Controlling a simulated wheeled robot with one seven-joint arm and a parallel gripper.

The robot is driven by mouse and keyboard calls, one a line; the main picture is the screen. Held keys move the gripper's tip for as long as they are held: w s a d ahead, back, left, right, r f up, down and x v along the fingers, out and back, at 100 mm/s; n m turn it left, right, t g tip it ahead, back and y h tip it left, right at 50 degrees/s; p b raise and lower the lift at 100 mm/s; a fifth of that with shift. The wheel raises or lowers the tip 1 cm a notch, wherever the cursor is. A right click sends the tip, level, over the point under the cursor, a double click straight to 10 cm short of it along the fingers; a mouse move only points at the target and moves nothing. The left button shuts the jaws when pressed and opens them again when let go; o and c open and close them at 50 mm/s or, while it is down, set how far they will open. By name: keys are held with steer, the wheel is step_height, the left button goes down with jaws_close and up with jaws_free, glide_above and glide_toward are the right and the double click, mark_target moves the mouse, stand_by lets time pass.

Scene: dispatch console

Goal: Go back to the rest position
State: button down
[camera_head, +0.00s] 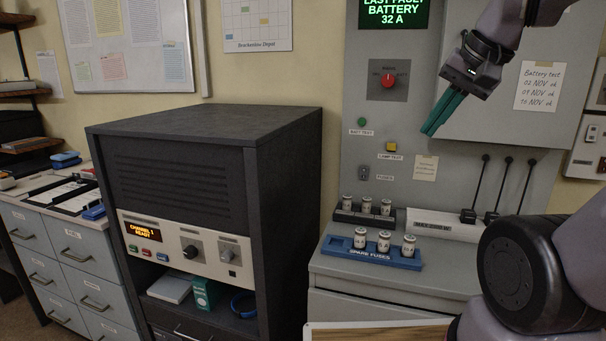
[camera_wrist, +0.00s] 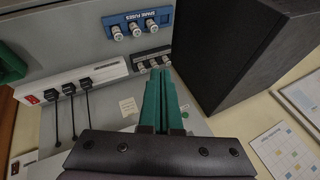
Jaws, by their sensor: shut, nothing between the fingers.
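My gripper (camera_head: 432,129) is raised in front of the upright grey panel (camera_head: 352,110), with its green fingers together and empty. The fingers point down and to the left, above the yellow lamp test button and right of the green batt test button (camera_head: 362,122). In the wrist view my gripper (camera_wrist: 160,72) shows with its two green fingers side by side, nothing between them. The blue spare fuses holder (camera_head: 371,253) stands on the ledge below, with several white fuses. The display on the panel (camera_head: 393,12) reads "BATTERY 32 A".
A dark cabinet (camera_head: 205,120) with a "CHANNEL 1 READY" display (camera_head: 142,229) stands left of the panel. A dark fuse block (camera_head: 365,215) sits behind the blue holder. Open air surrounds my fingers.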

steer(key=shift+s+d+r+n+t+h, duration=0.15)
steer(key=shift+d+r+n+t+h, duration=0.15)
steer(key=shift+d+r+n+t, duration=0.45)
steer(key=shift+r+g, duration=0.1)
steer(key=shift+g, duration=0.15)
